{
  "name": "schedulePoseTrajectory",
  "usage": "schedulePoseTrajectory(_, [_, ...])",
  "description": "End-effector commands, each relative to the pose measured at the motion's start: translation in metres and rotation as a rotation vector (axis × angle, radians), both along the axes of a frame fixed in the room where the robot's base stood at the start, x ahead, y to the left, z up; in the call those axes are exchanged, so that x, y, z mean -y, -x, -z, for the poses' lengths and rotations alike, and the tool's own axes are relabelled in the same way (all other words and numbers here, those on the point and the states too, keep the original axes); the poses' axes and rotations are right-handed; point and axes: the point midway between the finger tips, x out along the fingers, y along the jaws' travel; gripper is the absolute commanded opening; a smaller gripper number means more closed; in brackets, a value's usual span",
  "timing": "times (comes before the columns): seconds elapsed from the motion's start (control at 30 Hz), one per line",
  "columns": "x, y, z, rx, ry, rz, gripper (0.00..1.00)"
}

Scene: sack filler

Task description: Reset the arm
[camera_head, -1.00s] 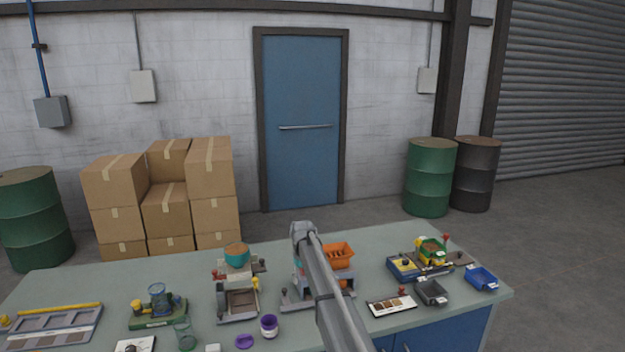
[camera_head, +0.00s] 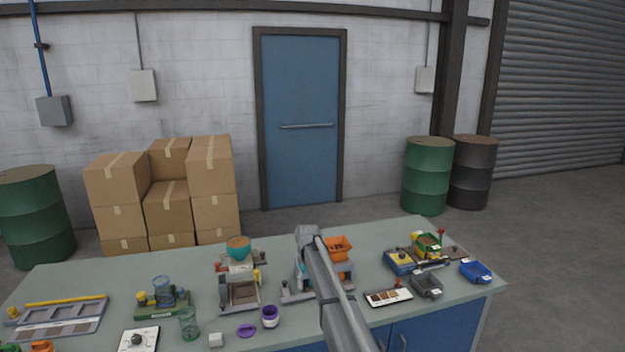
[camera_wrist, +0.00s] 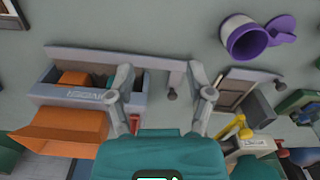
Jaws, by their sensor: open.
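My arm reaches over the bench in the head view, and its link covers part of the machine with the orange hopper (camera_head: 340,246). My gripper is hidden there behind the arm. In the wrist view my gripper (camera_wrist: 163,92) points down over the bench, its two fingers spread apart with nothing between them. Below the fingers is a grey bar of the machine's base (camera_wrist: 115,62). The orange hopper (camera_wrist: 60,130) lies to the left of the fingers. I cannot tell how high the fingertips are above the base.
A purple-rimmed cup (camera_head: 270,316) stands near the front of the bench (camera_head: 385,240), beside a purple lid (camera_head: 246,331). A machine with a teal bowl (camera_head: 239,253) stands left of the arm. Blue (camera_head: 476,271) and dark grey (camera_head: 427,286) bins are at the right.

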Motion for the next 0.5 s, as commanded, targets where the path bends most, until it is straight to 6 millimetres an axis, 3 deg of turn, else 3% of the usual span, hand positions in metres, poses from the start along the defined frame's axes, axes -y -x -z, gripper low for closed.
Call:
schedulePoseTrajectory(0.37, [0.048, 0.073, 0.0, 0.0, 0.0, 0.087, 0.68])
schedulePoseTrajectory(0.5, [0.077, 0.122, 0.0, -0.001, 0.001, 0.147, 0.68])
